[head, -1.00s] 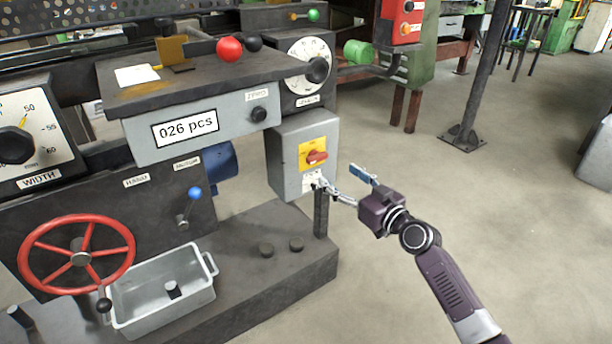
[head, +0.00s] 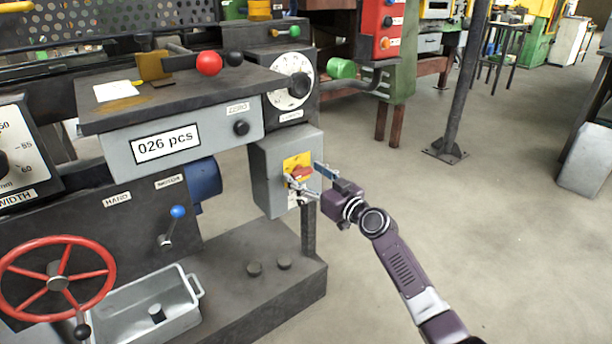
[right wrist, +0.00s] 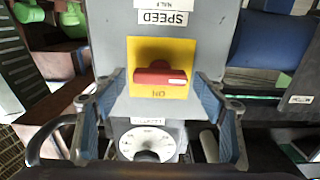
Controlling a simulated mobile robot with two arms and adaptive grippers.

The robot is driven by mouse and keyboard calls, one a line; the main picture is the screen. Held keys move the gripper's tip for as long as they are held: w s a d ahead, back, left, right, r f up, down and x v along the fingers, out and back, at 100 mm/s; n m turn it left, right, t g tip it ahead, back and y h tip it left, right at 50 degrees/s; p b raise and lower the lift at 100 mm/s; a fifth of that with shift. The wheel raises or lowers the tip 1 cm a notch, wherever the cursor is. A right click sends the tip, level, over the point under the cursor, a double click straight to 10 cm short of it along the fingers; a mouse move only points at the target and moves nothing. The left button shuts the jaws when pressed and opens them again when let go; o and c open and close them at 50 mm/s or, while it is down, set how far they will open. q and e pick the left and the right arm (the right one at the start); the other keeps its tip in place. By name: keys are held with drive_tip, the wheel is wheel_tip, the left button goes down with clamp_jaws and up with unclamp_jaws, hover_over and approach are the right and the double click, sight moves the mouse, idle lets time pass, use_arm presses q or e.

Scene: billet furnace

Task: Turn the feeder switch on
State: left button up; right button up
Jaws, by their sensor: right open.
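The feeder switch is a red rotary handle (head: 302,172) on a yellow plate (head: 290,162), on the front of a grey box (head: 270,185). In the right wrist view the red handle (right wrist: 160,76) lies crosswise, with a white mark at its right end. My right gripper (head: 307,177) is open in front of the switch. In the right wrist view its fingers (right wrist: 160,100) stand left and right of the handle; I cannot tell whether they touch it. My left gripper is not in view.
A dial (head: 290,82) sits above the box, and a counter panel (head: 180,140) is to its left. A blue-knobbed lever (head: 177,212), a red handwheel (head: 58,283) and a grey tray (head: 150,305) are lower left. Open floor lies to the right.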

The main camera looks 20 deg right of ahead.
drive_tip(key=shift+c, duration=0.4)
drive_tip(key=c, duration=1.1)
